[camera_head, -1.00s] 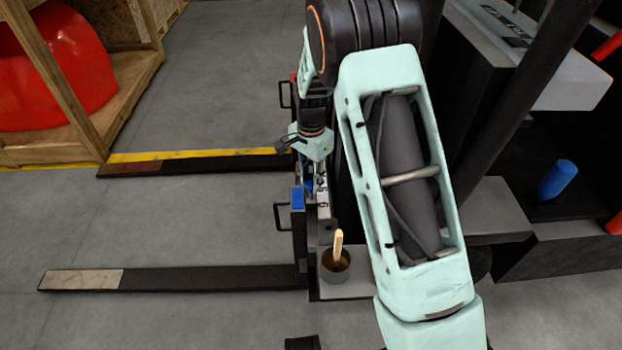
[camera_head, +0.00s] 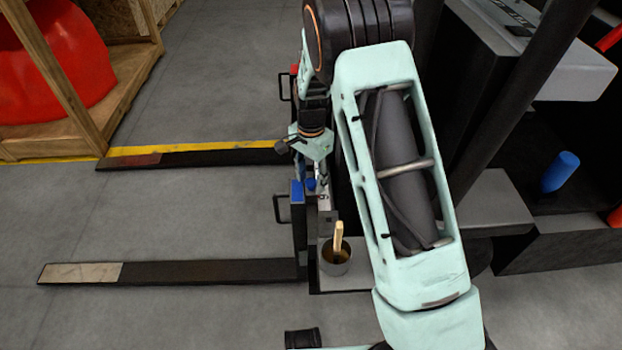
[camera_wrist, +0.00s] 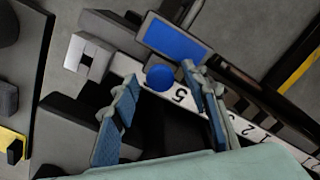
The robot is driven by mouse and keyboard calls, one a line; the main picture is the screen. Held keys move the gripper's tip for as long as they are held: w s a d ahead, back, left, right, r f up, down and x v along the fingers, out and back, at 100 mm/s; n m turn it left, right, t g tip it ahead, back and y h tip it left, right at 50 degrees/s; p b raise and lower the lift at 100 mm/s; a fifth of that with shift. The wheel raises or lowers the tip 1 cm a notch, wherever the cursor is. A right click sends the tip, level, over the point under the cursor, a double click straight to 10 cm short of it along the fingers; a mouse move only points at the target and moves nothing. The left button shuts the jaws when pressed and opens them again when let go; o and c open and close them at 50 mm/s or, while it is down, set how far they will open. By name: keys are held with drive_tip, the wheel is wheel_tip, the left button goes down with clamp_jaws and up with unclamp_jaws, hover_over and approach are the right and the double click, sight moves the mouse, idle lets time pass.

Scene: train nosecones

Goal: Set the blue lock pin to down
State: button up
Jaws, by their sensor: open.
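The blue lock pin shows as a round blue knob (camera_wrist: 160,77) in the wrist view, beside a numbered white strip (camera_wrist: 185,98). In the head view the knob (camera_head: 311,184) is small and partly hidden by my arm. A blue rectangular plate (camera_wrist: 174,40) lies just beyond it, seen also in the head view (camera_head: 297,192). My gripper (camera_wrist: 161,76) is open, with one blue-padded finger on each side of the knob in the wrist view. I cannot tell whether the fingers touch it. The gripper points down over the knob in the head view.
A can with a brush (camera_head: 336,260) stands close by, toward the front. Two dark forks (camera_head: 200,271) reach left over the grey floor. A wooden crate with a red nosecone (camera_head: 60,70) is at the back left. A separate blue cylinder (camera_head: 561,172) is at the right.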

wheel_tip(320, 180, up, 12)
drive_tip(key=shift+f, duration=0.15)
idle(0.5)
